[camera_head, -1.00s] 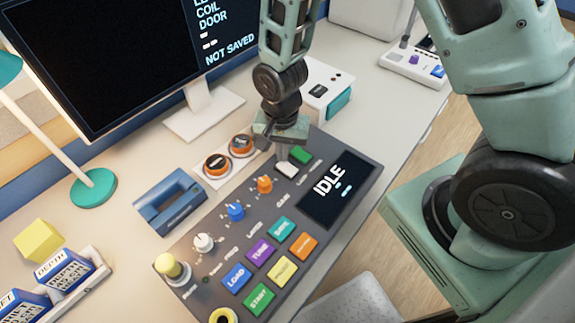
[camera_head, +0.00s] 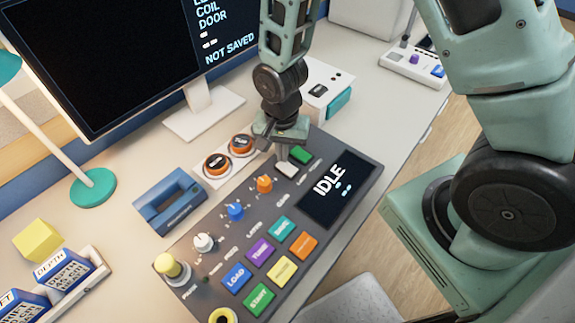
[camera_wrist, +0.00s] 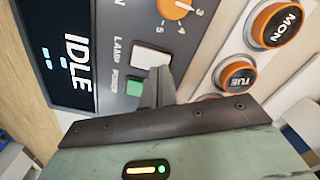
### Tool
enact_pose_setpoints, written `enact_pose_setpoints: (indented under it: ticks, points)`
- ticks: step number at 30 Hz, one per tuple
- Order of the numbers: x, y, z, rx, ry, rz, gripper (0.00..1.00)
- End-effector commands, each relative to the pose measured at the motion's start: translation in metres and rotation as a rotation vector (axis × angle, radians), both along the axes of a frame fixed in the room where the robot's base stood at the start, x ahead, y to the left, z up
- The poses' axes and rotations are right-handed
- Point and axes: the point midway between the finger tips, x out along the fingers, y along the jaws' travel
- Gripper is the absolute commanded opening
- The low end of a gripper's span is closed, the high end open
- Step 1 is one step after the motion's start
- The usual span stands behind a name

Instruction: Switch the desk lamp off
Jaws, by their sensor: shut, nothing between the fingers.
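The desk lamp (camera_head: 93,188) has a round teal base and a slanted pale stem, at the left in the head view. Its teal head is cut off by the frame edge, so I cannot tell whether it is lit. On the grey console (camera_head: 330,222) is a white switch (camera_head: 287,169). It also shows in the wrist view (camera_wrist: 146,58), beside the word LAMP. A green switch (camera_wrist: 134,88) marked POWER sits next to it. My gripper (camera_head: 283,152) is shut and empty, pointing down at the white switch. Its fingertips (camera_wrist: 157,76) overlap the switch's edge; contact is unclear.
The console also carries an IDLE display (camera_head: 335,190), several knobs and several coloured buttons. A monitor (camera_head: 90,65) stands behind, with a white box (camera_head: 322,85) to its right. A blue holder (camera_head: 168,203) lies left of the console.

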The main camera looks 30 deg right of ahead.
Motion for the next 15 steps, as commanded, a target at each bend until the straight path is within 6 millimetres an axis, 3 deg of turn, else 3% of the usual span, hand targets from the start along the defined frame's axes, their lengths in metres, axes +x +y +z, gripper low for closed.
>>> enact_pose_setpoints:
  ticks: [15]
  points:
    - [0.0001,0.0000,-0.0082,0.000,0.000,0.000,0.00]
